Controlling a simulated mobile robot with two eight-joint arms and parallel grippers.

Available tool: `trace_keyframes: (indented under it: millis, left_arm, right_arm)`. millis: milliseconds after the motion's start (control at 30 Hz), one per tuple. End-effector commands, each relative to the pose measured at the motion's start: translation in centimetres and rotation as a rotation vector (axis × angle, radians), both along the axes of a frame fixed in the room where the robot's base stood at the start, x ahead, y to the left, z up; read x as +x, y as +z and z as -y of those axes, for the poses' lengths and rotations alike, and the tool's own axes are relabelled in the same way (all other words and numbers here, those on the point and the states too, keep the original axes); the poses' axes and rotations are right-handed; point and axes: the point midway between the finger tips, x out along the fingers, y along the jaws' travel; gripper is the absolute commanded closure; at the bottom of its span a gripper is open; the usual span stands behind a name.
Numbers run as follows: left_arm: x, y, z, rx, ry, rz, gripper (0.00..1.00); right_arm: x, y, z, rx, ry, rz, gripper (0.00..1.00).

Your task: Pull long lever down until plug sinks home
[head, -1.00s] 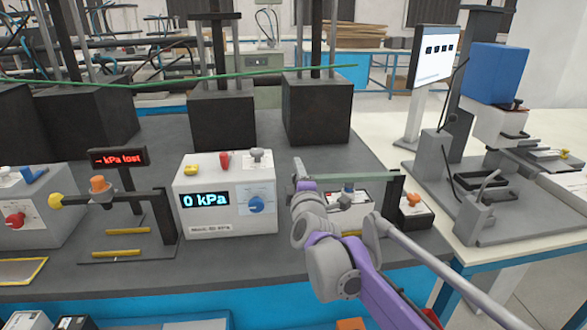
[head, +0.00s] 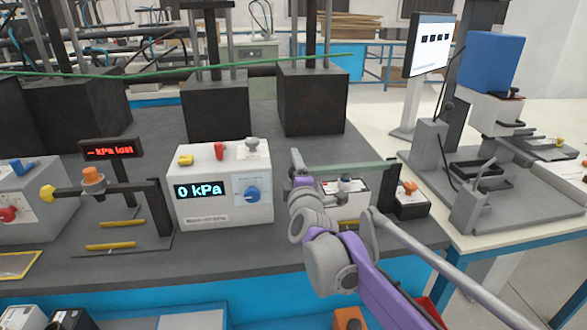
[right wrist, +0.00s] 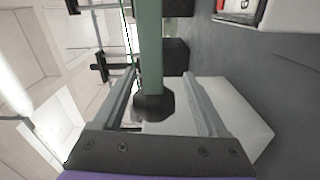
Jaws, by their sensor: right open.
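The long green lever (head: 350,168) runs nearly level above a small white station right of the pressure box. A grey-topped plug (head: 345,184) stands upright under it, partly hidden by my arm. My right gripper (head: 298,163) is at the lever's left end. In the right wrist view the lever (right wrist: 150,45) reaches between my open fingers (right wrist: 160,103) and ends in a dark knob (right wrist: 154,106). The fingers lie on either side of the knob with gaps showing. My left gripper is not in view.
The white box (head: 220,190) reading "0 kPa" stands left of my arm. Further left is a dark lever with a yellow knob (head: 47,193) beside an orange plug (head: 92,175). A small box with an orange knob (head: 410,188) stands close on the right.

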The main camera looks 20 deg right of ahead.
Motion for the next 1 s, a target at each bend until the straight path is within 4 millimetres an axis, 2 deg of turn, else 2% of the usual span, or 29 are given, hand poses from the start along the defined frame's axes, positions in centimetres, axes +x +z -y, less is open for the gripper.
trace_keyframes:
  millis: [167, 267, 600, 700, 833, 1000]
  left_arm:
    - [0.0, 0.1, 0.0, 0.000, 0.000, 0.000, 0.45]
    - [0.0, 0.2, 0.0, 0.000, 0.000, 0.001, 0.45]
    - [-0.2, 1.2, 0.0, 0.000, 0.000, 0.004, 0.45]
    - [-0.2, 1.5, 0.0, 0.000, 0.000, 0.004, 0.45]
    - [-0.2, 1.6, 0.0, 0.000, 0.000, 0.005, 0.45]
    - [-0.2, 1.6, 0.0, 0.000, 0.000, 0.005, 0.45]
  right_arm:
    - [-0.3, 0.1, -0.1, -0.001, 0.000, 0.001, 0.25]
    - [-1.3, 0.2, -0.4, -0.002, 0.001, 0.002, 0.25]
    - [-7.6, 0.2, -2.2, 0.000, 0.001, 0.001, 0.25]
    - [-9.0, 0.1, -2.6, 0.000, 0.001, 0.000, 0.25]
    - [-10.1, 0.1, -2.9, -0.001, 0.000, 0.001, 0.25]
    - [-10.5, 0.0, -3.0, 0.000, -0.001, 0.001, 0.25]
